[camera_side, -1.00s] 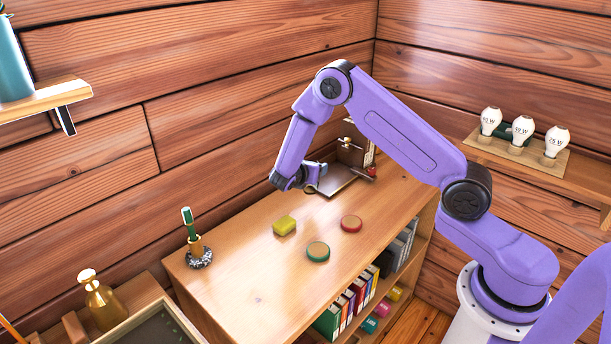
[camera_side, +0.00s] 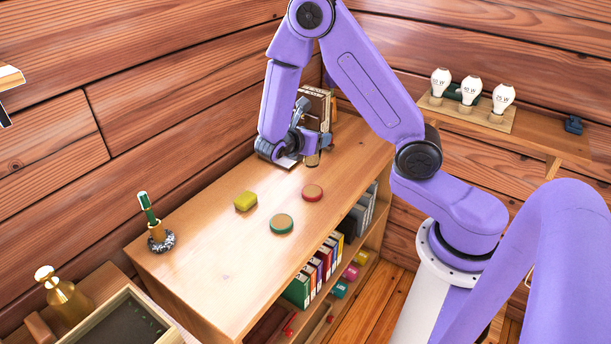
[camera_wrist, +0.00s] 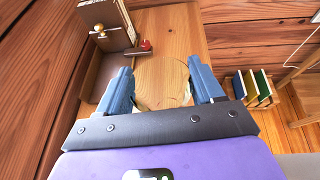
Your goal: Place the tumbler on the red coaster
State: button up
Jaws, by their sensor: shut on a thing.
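The tumbler (camera_wrist: 163,82) looks clear, with the wood showing through it, and sits between my two fingers in the wrist view. In the side view only a small part of the tumbler (camera_side: 312,158) shows below the fingers. My gripper (camera_side: 316,144) is shut on it, low over the back part of the cabinet top; I cannot tell whether the tumbler touches the wood. In the wrist view my gripper (camera_wrist: 160,78) has a finger on each side of it. The red coaster (camera_side: 312,193) lies bare on the top, in front of the gripper in the side view.
A bookend with books (camera_wrist: 105,25) stands close beside the gripper, with a small red item (camera_wrist: 146,45).

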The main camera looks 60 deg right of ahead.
jog(key=s+d+f+m+g+y, duration=0.1)
jog(key=s+d+m+g+y, duration=0.1)
jog(key=s+m+g, duration=0.35)
jog(key=s+d+f+m+g+y, duration=0.1)
jog(key=s+f+m+g+y, duration=0.1)
jog(key=s+m+g, duration=0.35)
jog(key=s+a+f+m+g+y, duration=0.1)
jog(key=s+a+m+g+y, duration=0.4)
jog(key=m+y, duration=0.55)
jog(key=w+m+t+y, duration=0.4)
jog(key=w+m+t, duration=0.1)
jog(key=m+t, duration=0.1)
jog(key=w+d+r+m+t+y, duration=0.1)
jog(key=w+m+t+y, duration=0.2)
jog(key=w+m+t, duration=0.2)
jog(key=w+d+m+t+y, duration=0.1)
jog(key=w+m+t+y, duration=0.3)
jog(key=m+t, duration=0.5)
jog(key=shift+w+d+r+y, duration=0.1)
jog(key=shift+w+r+y, duration=0.1)
jog(key=shift+w, duration=0.25)
jog(key=shift+w+d+r+y, duration=0.1)
jog(key=shift+w+y, duration=0.05)
jog(key=shift+w, duration=0.3)
jog(key=shift+w+d+m, duration=0.2)
jog(key=shift+m, duration=0.15)
jog(key=shift+w+d+f+t, duration=0.1)
jog(key=shift+d+f+t, duration=0.05)
jog(key=shift+f+t, duration=0.2)
jog(key=shift+f, duration=3.6)
